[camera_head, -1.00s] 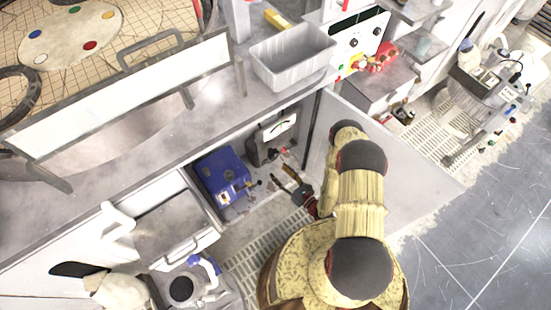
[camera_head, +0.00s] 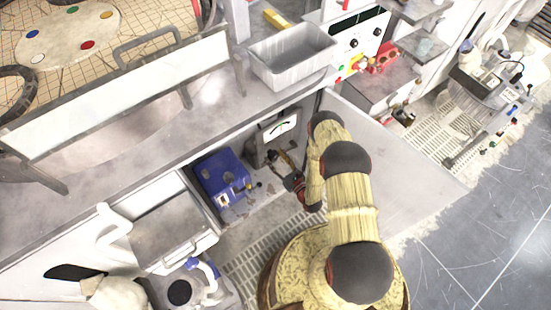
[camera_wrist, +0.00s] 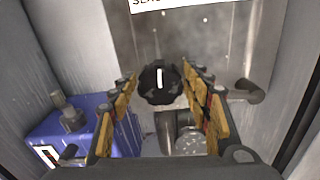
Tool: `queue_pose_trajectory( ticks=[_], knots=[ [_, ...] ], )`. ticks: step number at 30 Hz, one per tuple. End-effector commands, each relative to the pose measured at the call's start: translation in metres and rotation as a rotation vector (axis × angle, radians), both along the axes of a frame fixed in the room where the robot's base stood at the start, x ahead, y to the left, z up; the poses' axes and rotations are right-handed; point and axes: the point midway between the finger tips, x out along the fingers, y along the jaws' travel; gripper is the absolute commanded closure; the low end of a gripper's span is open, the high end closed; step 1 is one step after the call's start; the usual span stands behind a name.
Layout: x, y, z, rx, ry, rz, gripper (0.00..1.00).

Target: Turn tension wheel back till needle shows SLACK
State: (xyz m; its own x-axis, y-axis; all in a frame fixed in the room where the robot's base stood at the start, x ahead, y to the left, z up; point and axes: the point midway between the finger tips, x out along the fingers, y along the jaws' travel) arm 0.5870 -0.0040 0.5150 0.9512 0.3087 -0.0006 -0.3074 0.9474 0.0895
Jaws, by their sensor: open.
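The tension wheel (camera_wrist: 160,82) is a small black lobed knob with a white mark standing about upright. In the wrist view it sits ahead, between the two fingers of my gripper (camera_wrist: 158,100), which is open; I cannot tell whether the fingers touch it. In the head view my gripper (camera_head: 283,164) reaches into the open cabinet, in front of the gauge unit, and hides the wheel. The gauge (camera_head: 279,127) has a white dial with a dark needle, too small to read. In the wrist view only the lower edge of its label (camera_wrist: 160,3) shows, with cut-off lettering.
A blue box (camera_head: 222,178) with small fittings stands left of my gripper, also in the wrist view (camera_wrist: 75,130). A horizontal bar with a dark end (camera_wrist: 247,91) is right of the wheel. The cabinet door (camera_head: 400,150) stands open at right. A grey bin (camera_head: 292,62) sits on the counter above.

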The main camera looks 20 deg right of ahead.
Motion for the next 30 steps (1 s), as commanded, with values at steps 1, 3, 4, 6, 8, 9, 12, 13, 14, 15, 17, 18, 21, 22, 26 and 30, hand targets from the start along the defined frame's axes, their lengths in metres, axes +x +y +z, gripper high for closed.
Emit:
queue_pose_trajectory(
  ticks=[1,3,4,6,8,9,12,13,14,15,17,18,21,22,26,30],
  knots=[
    [0.0,0.0,0.0001,0.0,0.0,0.0,0.51],
    [-0.0001,0.0,0.0002,0.0,0.0,0.0,0.51],
    [-0.0001,-0.0001,0.0002,0.0,0.0,0.0,0.51],
    [-0.0002,-0.0001,0.0002,0.0,0.0,0.0,0.55],
    [-0.0002,-0.0001,0.0002,0.0,0.0,0.0,0.59],
    [-0.0002,-0.0002,0.0002,0.0,0.0,0.0,0.61],
    [-0.0003,-0.0001,0.0002,0.0,0.0,0.0,0.67],
    [-0.0003,-0.0001,0.0002,0.0,0.0,0.0,0.68],
    [-0.0003,-0.0001,0.0002,0.0,0.0,0.0,0.7],
    [-0.0002,-0.0001,0.0002,0.0,0.0,0.0,0.72],
    [-0.0003,-0.0001,0.0001,0.0,0.0,0.0,0.76],
    [-0.0003,-0.0001,0.0001,0.0,0.0,0.0,0.78],
    [-0.0003,-0.0001,0.0001,0.0,0.0,0.0,0.84],
    [-0.0003,-0.0001,0.0001,0.0,0.0,0.001,0.85],
    [-0.0003,0.0,0.0001,-0.005,-0.002,0.001,0.85],
    [0.0002,0.0,0.0004,-0.035,-0.012,0.001,0.85]
  ],
)
